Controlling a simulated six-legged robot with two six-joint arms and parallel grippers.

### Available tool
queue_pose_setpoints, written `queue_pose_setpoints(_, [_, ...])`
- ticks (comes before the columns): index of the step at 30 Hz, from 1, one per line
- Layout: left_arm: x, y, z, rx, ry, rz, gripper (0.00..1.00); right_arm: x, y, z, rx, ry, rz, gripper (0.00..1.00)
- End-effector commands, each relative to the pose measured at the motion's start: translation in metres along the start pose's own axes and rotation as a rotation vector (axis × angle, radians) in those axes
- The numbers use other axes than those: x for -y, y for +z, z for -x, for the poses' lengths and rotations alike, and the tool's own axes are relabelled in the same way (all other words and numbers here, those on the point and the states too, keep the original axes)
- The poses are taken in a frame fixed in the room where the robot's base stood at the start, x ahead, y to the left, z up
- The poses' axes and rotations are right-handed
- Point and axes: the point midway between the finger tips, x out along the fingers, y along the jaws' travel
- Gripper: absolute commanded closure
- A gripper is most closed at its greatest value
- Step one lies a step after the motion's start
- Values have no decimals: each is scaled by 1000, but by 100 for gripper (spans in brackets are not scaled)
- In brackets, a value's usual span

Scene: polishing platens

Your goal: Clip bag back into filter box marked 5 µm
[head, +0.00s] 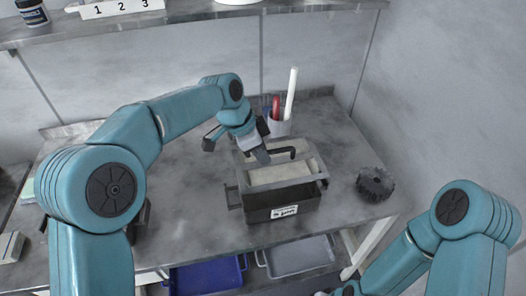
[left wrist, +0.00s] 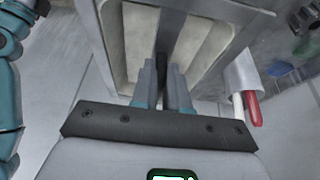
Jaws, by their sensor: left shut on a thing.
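The filter box (head: 270,210) is a dark open box on the bench with a white label (head: 284,212) on its front; the print is too small to read surely. The cream filter bag (head: 280,172), with a grey frame and a dark handle (head: 287,152), is at the box's top. I cannot tell whether its frame rests on the rim or sits just above it. My left gripper (head: 262,157) is shut on the handle from above; the left wrist view shows its fingers (left wrist: 162,88) around the dark bar. My right gripper is out of view below the right forearm.
A cup (head: 279,127) with red and white sticks stands behind the box. A dark toothed wheel (head: 375,184) lies to its right. Blue (head: 207,276) and grey (head: 300,256) trays are below the bench's front edge. The bench left of the box is mostly clear.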

Motion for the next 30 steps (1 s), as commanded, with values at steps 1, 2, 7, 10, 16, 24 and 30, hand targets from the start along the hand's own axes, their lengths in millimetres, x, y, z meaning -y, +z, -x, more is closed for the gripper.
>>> queue_pose_setpoints(1, [0, 4, -10, -1, 0, 0, 100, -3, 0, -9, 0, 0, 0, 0])
queue_pose_setpoints(2, [0, 5, -13, -1, 0, 0, 100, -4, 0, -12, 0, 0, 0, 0])
queue_pose_setpoints(7, [-1, 10, -32, 0, 0, 0, 100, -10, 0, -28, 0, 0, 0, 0])
queue_pose_setpoints(10, [-2, 14, -41, 1, 2, -1, 100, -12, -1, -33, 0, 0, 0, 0])
queue_pose_setpoints(16, [-2, 20, -59, 0, 0, -1, 100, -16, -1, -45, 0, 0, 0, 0])
queue_pose_setpoints(24, [-1, 21, -63, -1, 0, -1, 100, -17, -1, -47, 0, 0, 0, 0])
queue_pose_setpoints(30, [-1, 21, -62, 0, 0, -1, 100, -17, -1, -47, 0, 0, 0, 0])
